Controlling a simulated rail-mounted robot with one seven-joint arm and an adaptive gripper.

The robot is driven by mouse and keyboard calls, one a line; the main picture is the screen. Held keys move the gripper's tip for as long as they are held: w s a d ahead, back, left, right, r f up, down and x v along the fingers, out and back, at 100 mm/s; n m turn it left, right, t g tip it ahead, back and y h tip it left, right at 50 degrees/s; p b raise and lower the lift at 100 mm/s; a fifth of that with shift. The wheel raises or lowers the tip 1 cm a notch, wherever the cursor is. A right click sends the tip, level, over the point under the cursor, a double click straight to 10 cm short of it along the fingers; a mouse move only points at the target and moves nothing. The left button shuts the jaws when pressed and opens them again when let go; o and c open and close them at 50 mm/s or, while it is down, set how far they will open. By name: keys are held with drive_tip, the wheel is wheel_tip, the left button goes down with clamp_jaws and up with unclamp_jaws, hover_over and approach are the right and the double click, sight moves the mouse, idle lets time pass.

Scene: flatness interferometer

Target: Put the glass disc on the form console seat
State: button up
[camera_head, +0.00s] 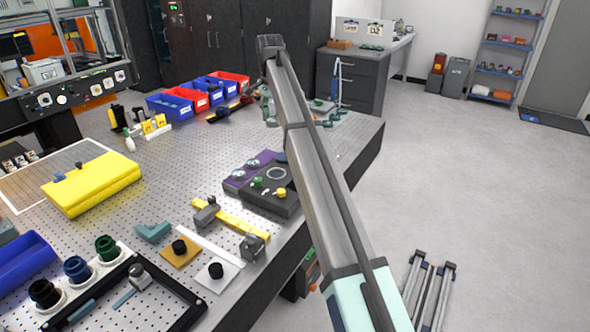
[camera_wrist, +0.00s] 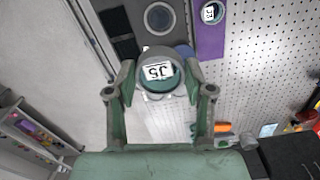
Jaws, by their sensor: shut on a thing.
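The glass disc (camera_wrist: 172,78) is a round piece with a grey rim, a teal inside and a white label reading J5. In the wrist view my gripper (camera_wrist: 160,76) is shut on it, with one finger at each side. The form console (camera_head: 262,200) is a dark box near the table's right edge, and its front part is partly hidden by my arm. Its ring-shaped seat (camera_head: 276,174) looks empty, and the seat also shows in the wrist view (camera_wrist: 159,17), just above the held disc. My gripper is mostly hidden behind my arm in the head view.
A purple tray (camera_head: 262,158) with similar round pieces adjoins the console; one labelled piece (camera_wrist: 211,12) shows in the wrist view. A green knob (camera_head: 257,182) and a yellow knob (camera_head: 281,193) stand on the console.

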sight(276, 175)
wheel_tip(276, 175, down, 20)
drive_tip(key=p, duration=0.5)
drive_tip(key=shift+d+r, duration=0.1)
drive_tip(key=o, duration=1.2)
wheel_tip(276, 175, up, 12)
drive_tip(key=b, duration=0.3)
